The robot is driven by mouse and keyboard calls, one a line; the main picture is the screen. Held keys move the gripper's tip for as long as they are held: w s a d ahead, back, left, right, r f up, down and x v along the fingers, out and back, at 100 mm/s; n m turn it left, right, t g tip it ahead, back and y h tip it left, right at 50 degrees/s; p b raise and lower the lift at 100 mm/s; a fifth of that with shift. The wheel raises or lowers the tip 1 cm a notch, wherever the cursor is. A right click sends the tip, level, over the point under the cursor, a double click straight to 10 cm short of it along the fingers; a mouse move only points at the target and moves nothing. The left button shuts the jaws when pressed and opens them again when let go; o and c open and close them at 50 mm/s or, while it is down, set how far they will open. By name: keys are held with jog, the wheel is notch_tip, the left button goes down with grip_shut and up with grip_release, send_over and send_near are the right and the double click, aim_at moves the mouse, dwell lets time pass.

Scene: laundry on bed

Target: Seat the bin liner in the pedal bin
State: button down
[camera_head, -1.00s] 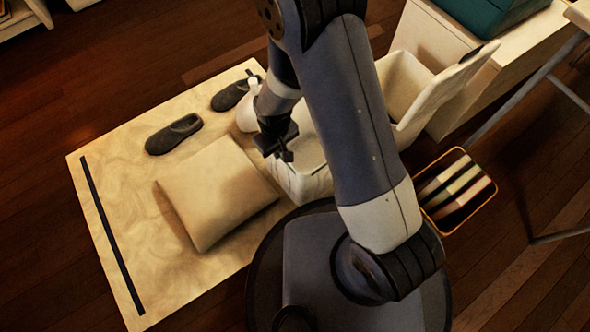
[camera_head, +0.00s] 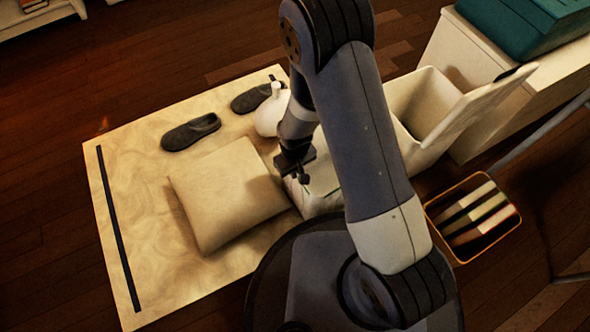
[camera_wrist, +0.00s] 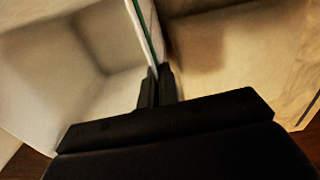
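The bin liner (camera_head: 318,204), a pale open box-shaped bucket, stands on the light rug beside the cushion. My arm hides part of it. In the wrist view its interior (camera_wrist: 50,85) opens to the left, with a thin green-edged wall running down to my fingers. My gripper (camera_head: 302,177) is at the liner's near-left rim. In the wrist view the gripper (camera_wrist: 158,85) has its fingers close together, seemingly with the wall between them. The cream pedal bin (camera_head: 405,92) stands behind my arm to the right, its lid (camera_head: 472,108) raised and tilted right. My arm hides its left side.
A beige cushion (camera_head: 225,195) lies left of the liner on the rug (camera_head: 140,235). Two dark slippers (camera_head: 190,132) and a white rounded vessel (camera_head: 270,118) are behind. A wire-edged basket (camera_head: 438,213) stands right. A white cabinet (camera_head: 462,65) bears a teal box (camera_head: 530,25).

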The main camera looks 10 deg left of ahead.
jog(key=shift+f, duration=0.2)
jog(key=c, duration=1.7)
grip_release()
